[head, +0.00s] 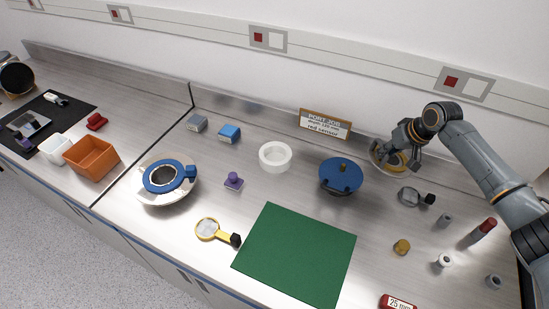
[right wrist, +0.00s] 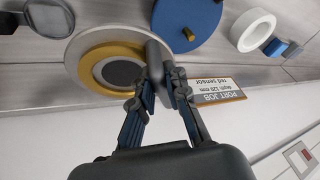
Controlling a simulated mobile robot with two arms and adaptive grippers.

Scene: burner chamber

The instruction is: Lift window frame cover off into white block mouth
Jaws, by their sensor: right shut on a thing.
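The window frame cover looks like the yellow ring (head: 404,161) around a dark round pane, set on a pale round base at the back right. In the right wrist view the yellow ring (right wrist: 92,69) lies close beside my fingertips, on the pale disc (right wrist: 78,38). My right gripper (head: 402,143) is over it, its fingers (right wrist: 165,75) closed at the ring's edge; the exact grip is partly hidden. The white round block (head: 264,164) with an open mouth stands left of the blue disc; its rim shows in the right wrist view (right wrist: 241,33). My left gripper is out of view.
The blue disc with a yellow knob (head: 341,177) stands between the white block and my right gripper. A sign (head: 325,124) leans at the back wall. A green mat (head: 296,254) lies in front. Several small cylinders and a magnifier (head: 207,229) are spread about.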

